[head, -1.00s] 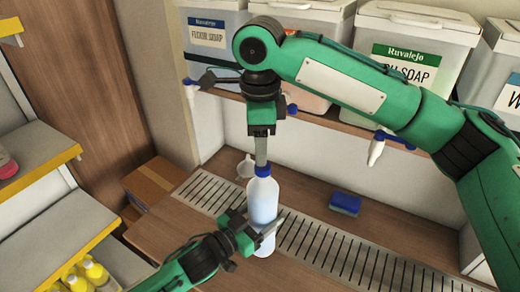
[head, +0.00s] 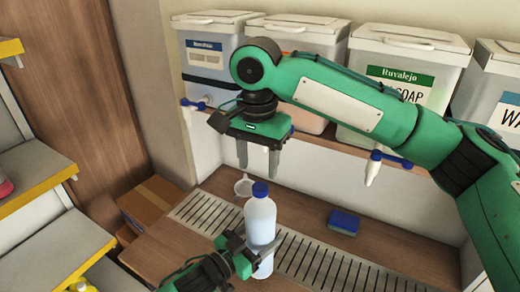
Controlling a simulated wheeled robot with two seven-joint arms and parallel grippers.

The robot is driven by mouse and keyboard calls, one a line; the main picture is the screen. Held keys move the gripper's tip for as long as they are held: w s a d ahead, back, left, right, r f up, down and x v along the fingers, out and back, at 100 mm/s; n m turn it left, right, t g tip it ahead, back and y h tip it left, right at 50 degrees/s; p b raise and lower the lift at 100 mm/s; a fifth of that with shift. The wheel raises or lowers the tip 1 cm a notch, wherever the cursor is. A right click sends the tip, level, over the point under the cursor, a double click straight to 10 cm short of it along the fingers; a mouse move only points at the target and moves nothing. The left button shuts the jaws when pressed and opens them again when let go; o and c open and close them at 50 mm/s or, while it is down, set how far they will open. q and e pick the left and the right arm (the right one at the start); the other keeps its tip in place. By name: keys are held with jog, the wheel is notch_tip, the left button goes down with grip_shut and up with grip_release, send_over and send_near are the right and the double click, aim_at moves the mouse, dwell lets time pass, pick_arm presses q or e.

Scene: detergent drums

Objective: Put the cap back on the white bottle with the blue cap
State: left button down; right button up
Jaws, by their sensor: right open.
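The white bottle (head: 260,218) stands upright at the metal grating in the middle of the head view. Its blue cap (head: 260,188) sits on the bottle's top; how tightly it is screwed on cannot be seen. My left gripper (head: 264,246) is shut around the lower part of the bottle, with a finger showing across its front. My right gripper (head: 258,165) is open and empty above the cap, its two fingers pointing down and apart. It appears clear of the cap.
A slatted grating (head: 330,268) runs along the wooden counter. A blue sponge (head: 343,221) lies to the right. A small white cup-like item (head: 244,186) is behind the bottle. Soap drums (head: 400,75) with taps line the shelf above. A cardboard box (head: 150,205) and yellow-edged shelves are left.

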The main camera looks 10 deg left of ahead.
jog(key=n, duration=0.3)
jog(key=shift+r, duration=0.1)
jog(key=n, duration=0.4)
jog(key=shift+r+n, duration=0.15)
jog(key=shift+n, duration=0.25)
jog(key=n, duration=0.6)
jog(key=shift+d+r, duration=0.1)
jog(key=shift+r, duration=0.05)
jog(key=n, duration=0.5)
jog(key=shift+r, duration=0.1)
jog(key=n, duration=0.2)
jog(key=shift+r+n, duration=0.1)
jog(key=shift+n, duration=0.3)
jog(key=n, duration=0.6)
jog(key=shift+r, duration=0.2)
jog(key=n, duration=0.5)
jog(key=shift+d+r, duration=0.1)
jog(key=n, duration=0.4)
jog(key=shift+r+n, duration=0.1)
jog(key=shift+n, duration=0.2)
jog(key=n, duration=0.4)
jog(key=shift+r, duration=0.15)
jog(key=n, duration=0.3)
jog(key=shift+n, duration=0.3)
